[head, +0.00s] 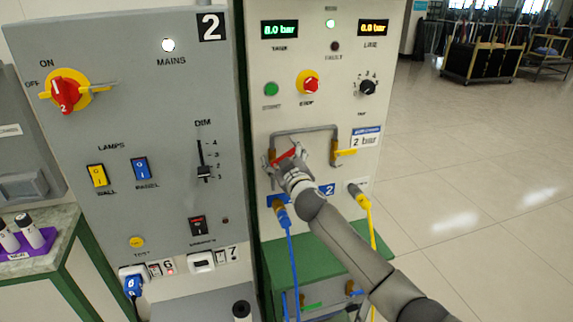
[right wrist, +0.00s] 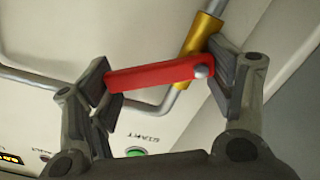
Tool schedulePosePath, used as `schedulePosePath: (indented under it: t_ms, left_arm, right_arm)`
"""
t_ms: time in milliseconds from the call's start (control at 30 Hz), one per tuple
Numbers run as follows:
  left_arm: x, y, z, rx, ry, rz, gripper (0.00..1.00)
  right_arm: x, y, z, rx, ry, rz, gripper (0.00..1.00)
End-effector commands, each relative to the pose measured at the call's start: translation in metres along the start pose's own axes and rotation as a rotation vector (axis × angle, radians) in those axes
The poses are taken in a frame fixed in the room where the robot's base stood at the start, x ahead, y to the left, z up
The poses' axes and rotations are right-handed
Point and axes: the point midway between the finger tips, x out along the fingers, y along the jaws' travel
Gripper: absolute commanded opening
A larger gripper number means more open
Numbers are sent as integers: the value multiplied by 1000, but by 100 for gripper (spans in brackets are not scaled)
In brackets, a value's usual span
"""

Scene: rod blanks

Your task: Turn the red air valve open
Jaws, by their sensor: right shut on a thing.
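The red valve lever (head: 285,156) sits on the left vertical leg of the grey pipe on the right-hand panel. In the head view it lies nearly crosswise to that leg, its right end a little higher. In the right wrist view the red lever (right wrist: 155,76) spans between the two fingers, with its round pivot bolt at the right end and the brass valve body (right wrist: 201,37) behind it. My right gripper (head: 288,163) is shut on the lever and hides part of the valve in the head view. My left gripper is not in view.
A yellow-handled valve (head: 345,153) sits on the pipe's right leg. A blue hose (head: 291,262) and a yellow hose (head: 371,222) hang below, near my right arm. A red stop knob (head: 309,84) is above. A grey switch panel (head: 130,120) stands left; open floor lies right.

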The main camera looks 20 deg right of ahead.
Motion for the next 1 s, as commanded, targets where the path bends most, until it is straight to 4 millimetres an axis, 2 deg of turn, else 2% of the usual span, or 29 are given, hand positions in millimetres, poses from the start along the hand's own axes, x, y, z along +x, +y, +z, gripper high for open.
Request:
schedulePosePath:
  t_ms: [367, 767, 1000]
  left_arm:
    - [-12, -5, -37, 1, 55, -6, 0]
    - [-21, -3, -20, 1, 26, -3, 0]
    - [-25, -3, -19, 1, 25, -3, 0]
  right_arm:
    - [0, -5, -13, -359, 1, -1, 33]
    - [0, -14, -21, -728, 1, -1, 33]
    - [0, -19, -23, -899, 1, 0, 33]
